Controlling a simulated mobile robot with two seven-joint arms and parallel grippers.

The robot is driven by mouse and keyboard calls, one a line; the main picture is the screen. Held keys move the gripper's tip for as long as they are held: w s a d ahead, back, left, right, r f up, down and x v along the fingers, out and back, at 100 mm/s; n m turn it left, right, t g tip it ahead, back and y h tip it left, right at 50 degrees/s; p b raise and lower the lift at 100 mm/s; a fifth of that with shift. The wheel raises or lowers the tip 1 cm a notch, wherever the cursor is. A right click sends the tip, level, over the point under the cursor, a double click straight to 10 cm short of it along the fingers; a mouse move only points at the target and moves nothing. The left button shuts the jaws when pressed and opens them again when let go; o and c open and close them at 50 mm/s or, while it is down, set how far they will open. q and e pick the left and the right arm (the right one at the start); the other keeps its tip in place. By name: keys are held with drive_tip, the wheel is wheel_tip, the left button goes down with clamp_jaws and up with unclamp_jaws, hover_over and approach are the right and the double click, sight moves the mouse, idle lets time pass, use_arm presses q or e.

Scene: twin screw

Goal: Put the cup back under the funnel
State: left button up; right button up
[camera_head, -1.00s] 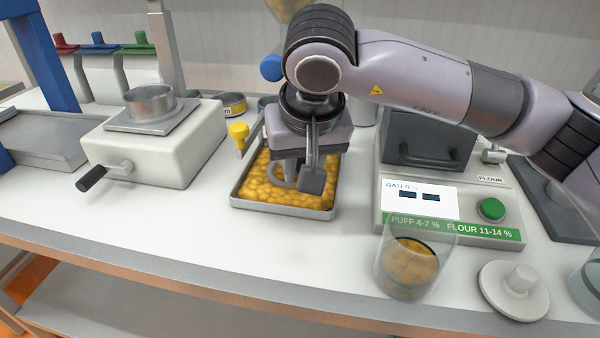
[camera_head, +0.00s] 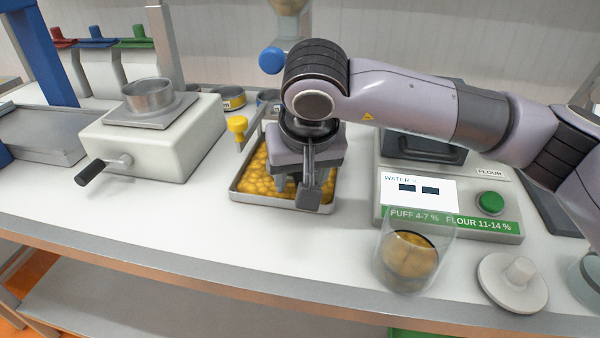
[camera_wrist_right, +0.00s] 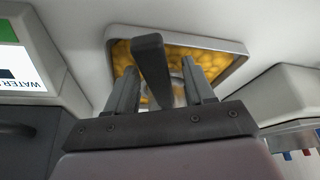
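A clear cup (camera_head: 408,262) with yellow-brown contents stands upright at the front of the bench, right of centre. A tan funnel-like part (camera_head: 290,6) shows at the top edge, cut off by the frame. My right gripper (camera_head: 298,182) points down over a metal tray (camera_head: 285,204) of yellow puffs, well left of the clear cup. In the right wrist view its two fingers (camera_wrist_right: 162,85) are apart over the tray. A silvery piece (camera_wrist_right: 178,90) shows between them, partly hidden by a dark bar; I cannot tell what it is. My left gripper is not in view.
A white crank box (camera_head: 150,145) with a metal bowl (camera_head: 148,95) stands left. A moisture meter (camera_head: 455,215) with a green button stands behind the cup. A white knobbed lid (camera_head: 513,282) lies right of the cup. The bench front between box and cup is clear.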

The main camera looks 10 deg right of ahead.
drive_tip(key=shift+r, duration=0.4)
drive_tip(key=v, duration=1.1)
drive_tip(key=shift+s+r, duration=0.15)
drive_tip(key=shift+r, duration=0.1)
